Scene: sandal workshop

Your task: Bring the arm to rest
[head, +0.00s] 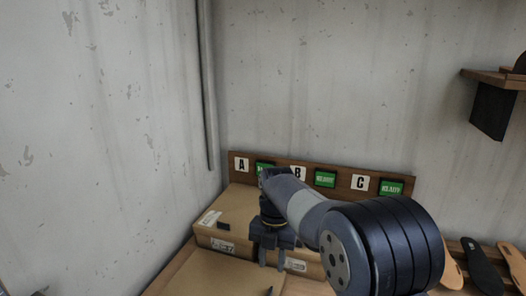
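My arm (305,208) reaches in from the lower right, bent at a large dark joint, with its end pointing down. My gripper (272,258) hangs in front of the cardboard boxes below the A and B signs. Its two fingers point down and stand apart, with nothing seen between them. The arm hides part of the B sign and the first green display. I cannot tell whether the fingertips touch a box.
A cardboard box (228,212) stands below the A sign (241,164), near the left wall. A wooden board (340,182) carries signs and green displays reading READY. Sandal soles (482,266) lie at the lower right. A wooden shelf (495,79) juts out upper right.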

